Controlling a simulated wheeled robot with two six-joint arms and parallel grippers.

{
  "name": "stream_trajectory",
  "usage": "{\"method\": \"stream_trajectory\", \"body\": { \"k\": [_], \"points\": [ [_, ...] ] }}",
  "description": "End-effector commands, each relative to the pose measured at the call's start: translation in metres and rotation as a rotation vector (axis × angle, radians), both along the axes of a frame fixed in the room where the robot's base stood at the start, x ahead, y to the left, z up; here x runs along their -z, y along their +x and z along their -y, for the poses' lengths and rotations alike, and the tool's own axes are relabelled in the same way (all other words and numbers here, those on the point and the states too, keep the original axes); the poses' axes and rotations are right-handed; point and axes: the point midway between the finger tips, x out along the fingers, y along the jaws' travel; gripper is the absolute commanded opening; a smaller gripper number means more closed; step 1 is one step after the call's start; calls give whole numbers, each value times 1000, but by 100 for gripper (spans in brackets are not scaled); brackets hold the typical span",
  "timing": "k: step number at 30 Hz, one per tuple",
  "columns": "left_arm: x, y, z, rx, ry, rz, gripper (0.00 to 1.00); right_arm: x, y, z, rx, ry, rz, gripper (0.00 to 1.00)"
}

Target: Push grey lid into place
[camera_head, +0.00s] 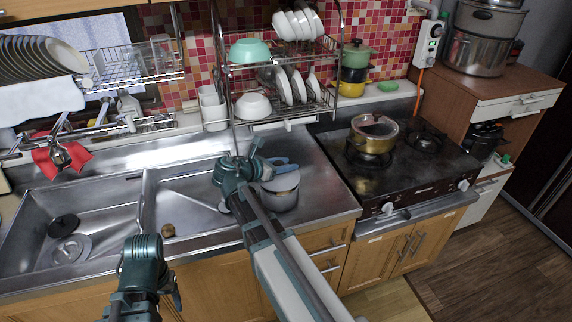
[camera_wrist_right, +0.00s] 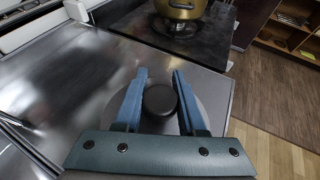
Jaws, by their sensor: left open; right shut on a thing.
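A grey pot (camera_head: 284,203) stands on the steel counter to the right of the sink. The grey lid (camera_head: 286,183) is on top of its opening; I cannot tell whether it is fully seated. In the right wrist view the lid (camera_wrist_right: 205,112) is a grey disc with a round black knob (camera_wrist_right: 159,101). My right gripper (camera_head: 283,164) is above the lid, its blue fingers (camera_wrist_right: 160,85) shut around the knob. The arm hides part of the pot's left side. My left gripper (camera_head: 177,291) is low in front of the sink, open and apart from the pot; its fingers barely show.
A black stove (camera_head: 424,180) with a gold pot (camera_head: 373,138) is to the right. A dish rack (camera_head: 310,104) stands behind the counter. The sink (camera_head: 105,215) lies left. The counter around the pot is mostly clear.

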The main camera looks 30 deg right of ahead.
Motion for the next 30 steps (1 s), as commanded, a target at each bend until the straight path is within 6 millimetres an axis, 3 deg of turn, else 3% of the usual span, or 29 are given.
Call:
{"method": "stream_trajectory", "body": {
  "k": [30],
  "points": [
    [20,0,0,0,0,0,63,20,0,0,0,0,0,0]
  ]
}}
